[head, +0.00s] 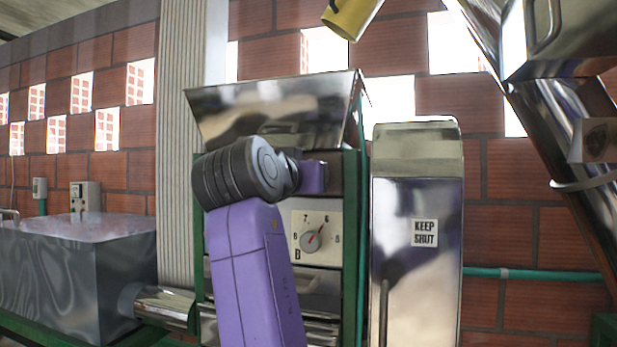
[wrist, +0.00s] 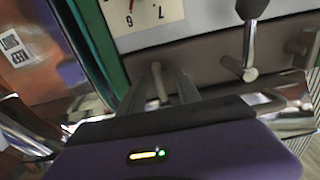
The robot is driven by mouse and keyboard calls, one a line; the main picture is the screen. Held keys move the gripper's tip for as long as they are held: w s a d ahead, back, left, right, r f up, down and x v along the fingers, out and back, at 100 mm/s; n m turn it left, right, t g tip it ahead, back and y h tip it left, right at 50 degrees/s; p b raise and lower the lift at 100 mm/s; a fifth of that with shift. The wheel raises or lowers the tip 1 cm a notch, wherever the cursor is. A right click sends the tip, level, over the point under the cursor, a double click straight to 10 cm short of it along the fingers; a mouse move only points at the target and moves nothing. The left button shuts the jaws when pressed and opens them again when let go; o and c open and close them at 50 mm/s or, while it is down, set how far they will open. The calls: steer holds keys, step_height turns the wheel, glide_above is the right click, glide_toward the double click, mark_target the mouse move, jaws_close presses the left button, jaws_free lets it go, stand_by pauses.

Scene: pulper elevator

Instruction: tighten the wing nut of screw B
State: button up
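In the head view, a pale dial plate (head: 316,250) marked B, with numbers and a red pointer, is on the front of the green-framed machine. The plate shows upside down in the wrist view (wrist: 170,12). There my gripper (wrist: 160,82) has two grey fingers reaching toward the grey panel, with a gap between them. A small metal stem with a rounded end (wrist: 157,70) shows in that gap, and it may be part of screw B. I cannot make out wings or tell whether the fingers touch it.
A metal lever with a dark grip (wrist: 252,35) stands right of my fingers in the wrist view. A tall steel cover (head: 415,285) marked KEEP SHUT is right of the machine. A steel hopper (head: 220,112) is above, and a metal tank (head: 85,275) is at left.

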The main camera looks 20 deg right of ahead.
steer(key=shift+s, duration=0.1)
steer(key=b+v, duration=0.2)
steer(key=v, duration=0.5)
steer(key=shift+s+a, duration=0.25)
